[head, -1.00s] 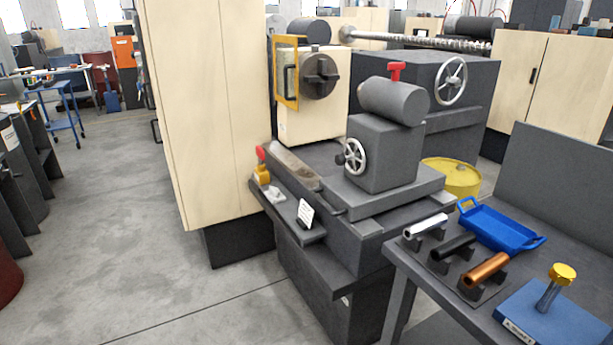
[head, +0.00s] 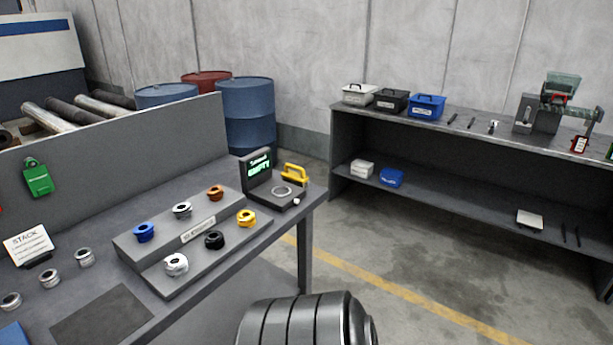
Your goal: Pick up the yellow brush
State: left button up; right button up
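A yellow object with a raised handle (head: 294,173), which looks like the yellow brush, rests at the far right corner of the grey workbench (head: 85,314). It stands just right of a small dark display reading "EMPTY" (head: 258,168) and behind a metal ring (head: 282,191). Its underside is too small to make out. Neither of my grippers shows in the head view.
A stepped block with several coloured collars (head: 197,238) lies on the bench. Blue barrels (head: 247,112) stand behind it. A grey shelf (head: 440,135) with boxes and tools is along the wall. Open floor (head: 400,250) lies between.

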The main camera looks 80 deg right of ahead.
aim_at(297, 179)
jog(key=z, duration=2.7)
